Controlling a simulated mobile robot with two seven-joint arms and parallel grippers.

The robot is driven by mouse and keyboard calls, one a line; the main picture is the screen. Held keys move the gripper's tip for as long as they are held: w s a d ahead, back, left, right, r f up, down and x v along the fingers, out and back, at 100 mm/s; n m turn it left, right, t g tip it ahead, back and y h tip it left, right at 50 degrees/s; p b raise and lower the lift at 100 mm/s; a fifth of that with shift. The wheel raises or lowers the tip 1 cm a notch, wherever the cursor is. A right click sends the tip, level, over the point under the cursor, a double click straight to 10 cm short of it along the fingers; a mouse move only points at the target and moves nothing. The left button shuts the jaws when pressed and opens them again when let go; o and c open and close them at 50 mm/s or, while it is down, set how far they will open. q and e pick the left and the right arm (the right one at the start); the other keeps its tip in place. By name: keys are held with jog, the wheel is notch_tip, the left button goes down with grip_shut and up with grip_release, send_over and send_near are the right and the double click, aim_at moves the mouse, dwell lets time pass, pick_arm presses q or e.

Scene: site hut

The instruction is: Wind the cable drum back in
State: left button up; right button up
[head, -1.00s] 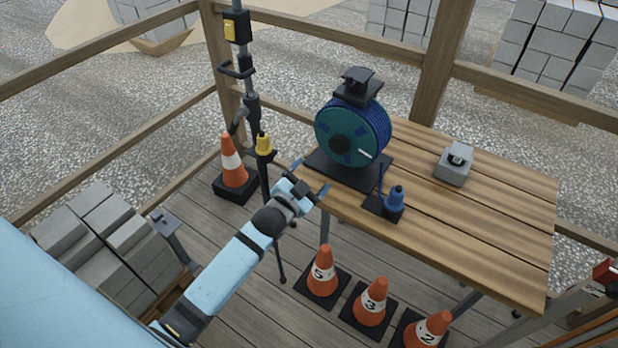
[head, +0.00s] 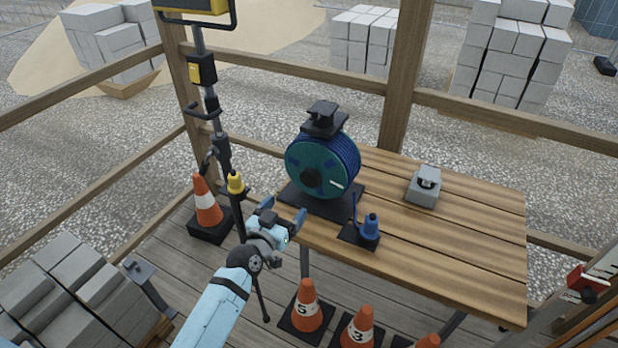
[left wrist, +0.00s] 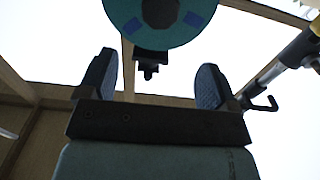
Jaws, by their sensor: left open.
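The cable drum (head: 318,168) stands on a black base on the wooden table, with a teal face, dark hub, blue cable on its rim and a small white handle (head: 336,184) at the lower right of its face. In the left wrist view the drum's teal face (left wrist: 160,30) shows at the top, beyond the fingers. My left gripper (head: 284,215) is open and empty in front of the drum, at the table's near left edge, apart from the drum. Its two fingers also show in the left wrist view (left wrist: 155,82). My right gripper is not in view.
A blue plug on a black plate (head: 370,228) stands right of the drum, near the table's front edge. A grey block (head: 424,188) sits farther right. A stand with a yellow box (head: 202,72) rises left of the gripper. Traffic cones (head: 308,305) stand below the table.

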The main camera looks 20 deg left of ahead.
aim_at(308, 179)
pick_arm(q)
jog(key=w, duration=0.9)
jog(key=w+d, duration=0.1)
jog(key=w, duration=0.3)
jog(key=shift+w, duration=0.25)
jog(key=shift+c, duration=0.4)
jog(key=c, duration=1.2)
jog(key=shift+o, duration=0.2)
